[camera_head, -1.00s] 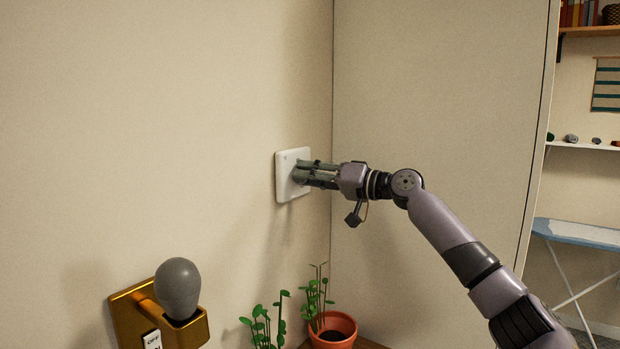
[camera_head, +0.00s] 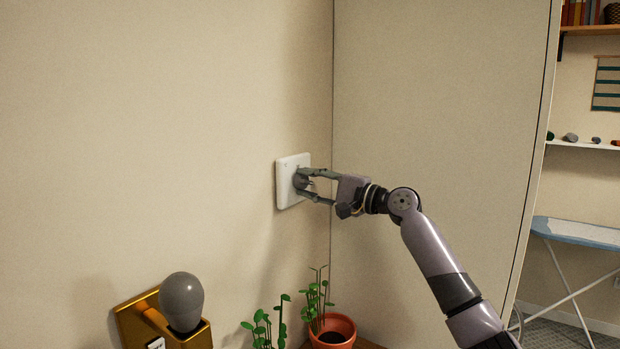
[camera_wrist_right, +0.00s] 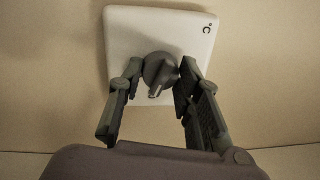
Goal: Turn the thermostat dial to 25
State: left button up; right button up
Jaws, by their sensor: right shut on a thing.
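The white square thermostat (camera_head: 284,186) is mounted on the wall near the corner. It also shows in the right wrist view (camera_wrist_right: 124,32), with a "°C" mark at its upper right. Its round dark grey dial (camera_wrist_right: 158,68) has a lighter pointer on its front. My right gripper (camera_head: 302,185) reaches it from the right, and its fingers are shut on the dial from both sides. In the right wrist view the fingertips (camera_wrist_right: 160,78) flank the dial. The scale numbers are not readable, so I cannot tell the setting. My left gripper is not in view.
A brass wall fixture (camera_head: 132,322) with a grey bulb-shaped knob (camera_head: 181,301) is at the lower left. A potted plant (camera_head: 335,328) and more green stems stand below the thermostat. An ironing board (camera_head: 580,233) is at the right. The wall around the thermostat is clear.

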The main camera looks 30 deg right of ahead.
jog(key=m+p, duration=0.3)
jog(key=m, duration=0.2)
jog(key=shift+a+h+p, duration=0.1)
jog(key=shift+h+p, duration=0.2)
jog(key=shift+m+p, duration=0.5)
jog(key=shift+m, duration=0.3)
jog(key=shift+m+p, duration=0.45)
jog(key=shift+m, duration=0.55)
jog(key=shift+f, duration=0.1)
jog(key=o, duration=1.1)
jog(key=shift+t+h, duration=0.3)
jog(key=shift+o, duration=0.2)
jog(key=shift+s, duration=0.1)
jog(key=v, duration=1.2)
